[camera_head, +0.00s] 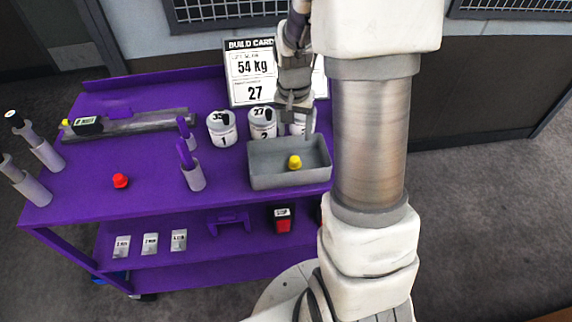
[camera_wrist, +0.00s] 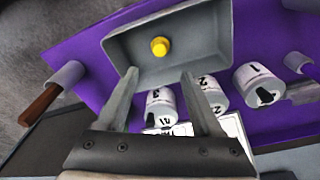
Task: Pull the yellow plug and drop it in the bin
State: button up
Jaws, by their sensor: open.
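A yellow plug (camera_head: 295,162) lies inside the grey bin (camera_head: 262,180), apart from the bin's walls. The wrist view also shows the yellow plug (camera_wrist: 160,46) on the floor of the grey bin (camera_wrist: 205,57). My gripper (camera_head: 294,112) is over the back edge of the bin in the head view. In the wrist view my gripper (camera_wrist: 159,76) has its two fingers spread, with nothing between them. A small yellow piece (camera_head: 66,122) shows at the left end of a dark bar; I cannot tell whether it is a plug.
The purple cart (camera_head: 150,205) bears a red plug (camera_head: 120,181), a dark bar (camera_head: 140,124) and several numbered white canisters (camera_head: 222,130) behind the bin. A build card (camera_head: 240,72) stands at the back. Purple-handled posts (camera_head: 194,178) rise left of the bin.

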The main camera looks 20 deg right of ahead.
notch_tip(320, 180, up, 11)
jog(key=s, duration=0.1)
jog(key=shift+a, duration=0.4)
jog(key=s+a+r+n+t, duration=0.2)
jog(key=s+a+r+n, duration=0.2)
jog(key=s, duration=0.4)
jog(key=s+a+r+n+t, duration=0.2)
jog(key=s+a+r+n, duration=0.1)
jog(key=s+a, duration=0.4)
jog(key=shift+s+r+n+t+y, duration=0.35)
jog(key=shift+s+n, duration=0.25)
jog(key=shift+s, duration=0.35)
